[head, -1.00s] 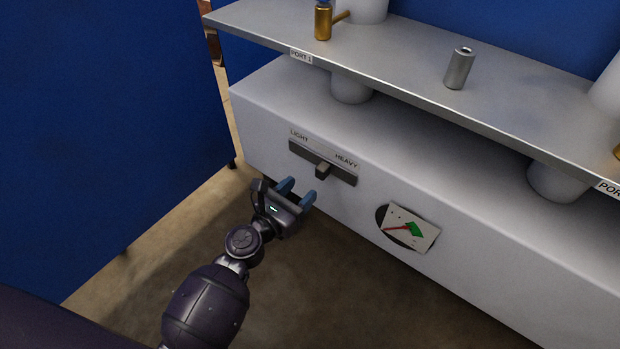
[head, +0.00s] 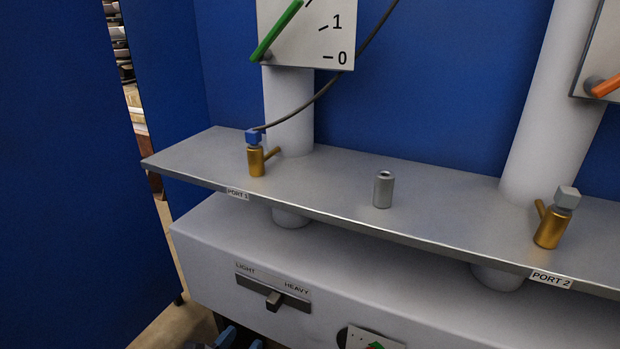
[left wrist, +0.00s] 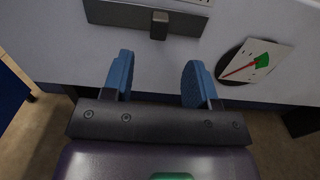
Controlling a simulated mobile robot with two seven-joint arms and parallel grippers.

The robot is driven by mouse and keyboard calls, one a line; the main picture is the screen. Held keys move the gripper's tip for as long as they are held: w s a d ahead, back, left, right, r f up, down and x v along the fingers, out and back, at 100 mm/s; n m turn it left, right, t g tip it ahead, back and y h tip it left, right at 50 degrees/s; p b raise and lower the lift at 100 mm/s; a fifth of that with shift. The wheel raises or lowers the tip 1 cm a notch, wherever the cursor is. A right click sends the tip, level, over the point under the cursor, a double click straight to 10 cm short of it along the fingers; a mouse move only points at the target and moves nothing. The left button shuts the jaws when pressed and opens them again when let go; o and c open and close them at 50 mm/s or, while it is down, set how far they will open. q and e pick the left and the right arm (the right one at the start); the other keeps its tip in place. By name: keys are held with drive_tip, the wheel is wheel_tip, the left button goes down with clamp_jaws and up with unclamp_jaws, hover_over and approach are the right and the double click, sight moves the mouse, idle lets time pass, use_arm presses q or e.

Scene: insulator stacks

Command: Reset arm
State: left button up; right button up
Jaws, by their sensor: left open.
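My left gripper (head: 238,341) shows only at the bottom edge of the head view, below the LIGHT/HEAVY slider. In the left wrist view its two blue fingers (left wrist: 160,82) are spread apart with nothing between them. The slider's dark knob (left wrist: 159,25) is ahead of the fingers and apart from them. In the head view the knob (head: 274,300) sits around the middle of its slot, on the front of the white cabinet (head: 210,250). My right gripper is not in view.
A grey shelf (head: 330,200) carries a brass valve with a blue cap (head: 256,160) at PORT 1, a silver cylinder (head: 383,190), and a brass valve with a grey cap (head: 552,225) at PORT 2. A blue panel (head: 70,200) stands at left.

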use_arm(q)
drive_tip(key=s+a+m+g+y+p, duration=0.3)
drive_tip(key=s+m, duration=0.9)
drive_tip(key=m, duration=0.4)
drive_tip(key=s+a+m+g+y+p, duration=0.3)
drive_tip(key=s+a+m+p, duration=0.3)
drive_tip(key=s+m, duration=0.7)
drive_tip(key=a+m, duration=0.1)
drive_tip(key=m, duration=0.2)
drive_tip(key=shift+s+f+m, duration=0.2)
drive_tip(key=shift+f+m, duration=0.05)
drive_tip(key=shift+m, duration=0.15)
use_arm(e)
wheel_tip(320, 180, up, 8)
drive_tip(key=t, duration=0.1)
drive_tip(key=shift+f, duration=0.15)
use_arm(q)
drive_tip(key=shift+a, duration=0.1)
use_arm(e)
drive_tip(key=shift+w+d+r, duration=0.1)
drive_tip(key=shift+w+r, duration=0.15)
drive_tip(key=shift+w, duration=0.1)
use_arm(q)
drive_tip(key=shift+w, duration=0.15)
